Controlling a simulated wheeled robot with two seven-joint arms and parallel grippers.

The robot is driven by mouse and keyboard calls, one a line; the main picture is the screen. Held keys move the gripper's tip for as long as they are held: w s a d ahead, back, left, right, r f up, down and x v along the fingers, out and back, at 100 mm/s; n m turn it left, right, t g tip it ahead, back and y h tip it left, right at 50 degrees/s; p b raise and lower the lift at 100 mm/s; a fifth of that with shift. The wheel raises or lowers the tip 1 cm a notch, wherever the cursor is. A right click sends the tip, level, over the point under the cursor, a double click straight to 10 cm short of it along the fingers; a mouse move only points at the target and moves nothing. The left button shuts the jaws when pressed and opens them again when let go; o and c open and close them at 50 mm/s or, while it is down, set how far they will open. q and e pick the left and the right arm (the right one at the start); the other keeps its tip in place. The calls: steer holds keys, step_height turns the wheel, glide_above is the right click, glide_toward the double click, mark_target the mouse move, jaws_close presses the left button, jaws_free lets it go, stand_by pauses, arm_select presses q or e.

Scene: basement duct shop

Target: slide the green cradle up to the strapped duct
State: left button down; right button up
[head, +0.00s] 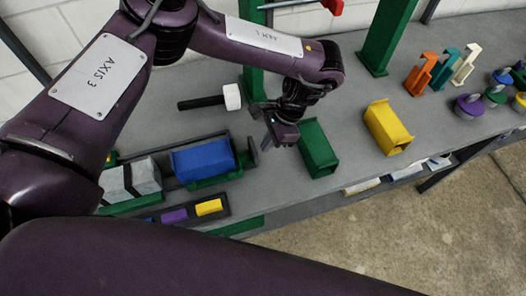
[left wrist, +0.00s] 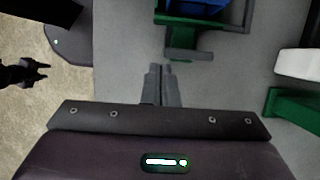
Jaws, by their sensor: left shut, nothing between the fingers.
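The green cradle (head: 212,180) carries a blue duct (head: 203,158) in a dark rail on the bench. To its left the grey-white duct with black straps (head: 145,177) sits in the same line, with a narrow gap between them. A grey upright plate (head: 252,150) stands at the cradle's right end. My left gripper (head: 269,143) is shut and empty, just right of that plate. In the left wrist view my left fingertips (left wrist: 161,68) point at the plate (left wrist: 190,44) and look apart from it. My right gripper (left wrist: 42,71) hangs over the floor, fingers seemingly apart.
A green duct (head: 317,148) and a yellow duct (head: 388,127) lie right of my left gripper. A front tray holds purple and yellow blocks (head: 208,207). Coloured clamps (head: 441,70) are at far right.

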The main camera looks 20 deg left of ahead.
arm_select(q)
steer(key=w+d+r+h+b, duration=0.1)
steer(key=w+b, duration=0.6)
steer(key=w, duration=0.2)
steer(key=shift+t, duration=0.4)
steer(key=x, duration=0.8)
steer(key=shift+s+d+f+p, duration=0.15)
steer(key=shift+s+d+p, duration=0.05)
steer(key=shift+s+p, duration=0.1)
steer(key=shift+s+a+f+p, duration=0.1)
steer(key=shift+s+a+p, duration=0.3)
steer(key=shift+a, duration=0.2)
steer(key=shift+s+a+p, duration=0.35)
steer(key=shift+a+p, duration=0.05)
steer(key=shift+a, duration=0.2)
steer(key=shift+s+a, duration=0.4)
steer(key=shift+a, duration=0.1)
steer(key=shift+f, duration=0.1)
steer(key=shift+w+d, duration=0.1)
